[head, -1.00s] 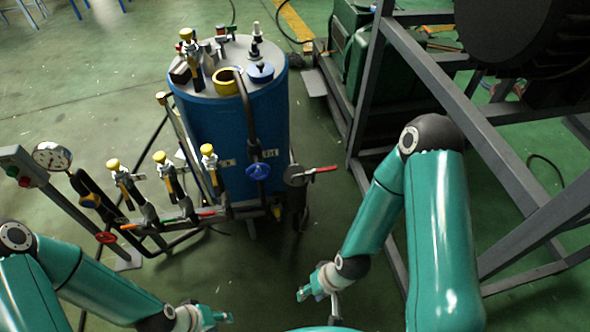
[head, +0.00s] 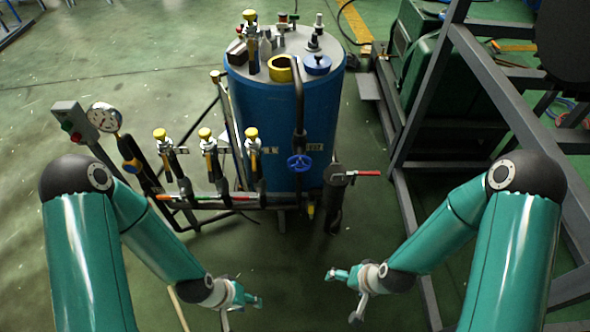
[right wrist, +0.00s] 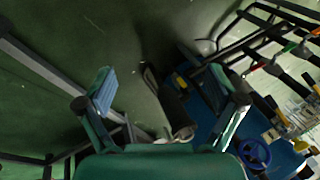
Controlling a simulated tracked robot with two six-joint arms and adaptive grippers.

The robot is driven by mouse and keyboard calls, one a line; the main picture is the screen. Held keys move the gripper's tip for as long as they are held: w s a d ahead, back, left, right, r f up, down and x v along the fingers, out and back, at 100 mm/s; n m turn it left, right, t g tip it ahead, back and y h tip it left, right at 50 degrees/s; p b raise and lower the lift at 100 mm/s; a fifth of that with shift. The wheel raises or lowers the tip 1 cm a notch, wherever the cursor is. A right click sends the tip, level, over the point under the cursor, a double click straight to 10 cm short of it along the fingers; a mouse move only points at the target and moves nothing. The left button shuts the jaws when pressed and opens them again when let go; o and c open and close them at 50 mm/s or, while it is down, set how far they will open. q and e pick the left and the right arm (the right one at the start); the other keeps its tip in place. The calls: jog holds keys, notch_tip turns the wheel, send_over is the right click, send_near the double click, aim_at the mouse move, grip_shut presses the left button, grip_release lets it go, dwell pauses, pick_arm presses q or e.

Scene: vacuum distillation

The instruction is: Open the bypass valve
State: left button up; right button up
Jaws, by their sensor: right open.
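I cannot tell which valve is the bypass valve. A blue handwheel (head: 300,163) sits on the dark pipe at the tank's front; it also shows in the right wrist view (right wrist: 255,153). A red lever (head: 367,173) sticks out right from a dark upright cylinder (head: 335,190). Orange, green and red levers (head: 240,197) lie along a low manifold pipe, below several yellow-capped valves (head: 205,133). My left gripper (head: 242,308) is open and empty, in front of the manifold. My right gripper (head: 346,295) is open and empty, in front of the cylinder; its spread fingers show in the right wrist view (right wrist: 167,103).
The blue tank (head: 275,120) stands behind the pipework. A gauge (head: 104,117) and a switch box (head: 75,122) stand at the left. A grey steel frame (head: 405,150) bounds the right side. Green floor (head: 300,250) is clear between the grippers and the manifold.

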jog(key=w+a+f+m+t+b, duration=0.2)
jog(key=w+f+m+t+b, duration=0.15)
jog(key=w+b, duration=0.3)
jog(key=m+t+h+b, duration=0.3)
jog(key=m+t+b, duration=0.9)
jog(key=m+b, duration=1.15)
send_near(299, 165)
pick_arm(q)
notch_tip(299, 165, down, 37)
jog(key=b, duration=0.4)
jog(key=shift+b, duration=0.35)
pick_arm(e)
jog(key=w+n, duration=0.1)
jog(key=w, duration=0.2)
jog(key=w+n, duration=0.1)
jog(key=w, duration=0.3)
jog(key=w+n, duration=0.2)
jog(key=w, duration=0.1)
jog(key=shift+w+f, duration=0.1)
jog(key=shift+w, duration=0.15)
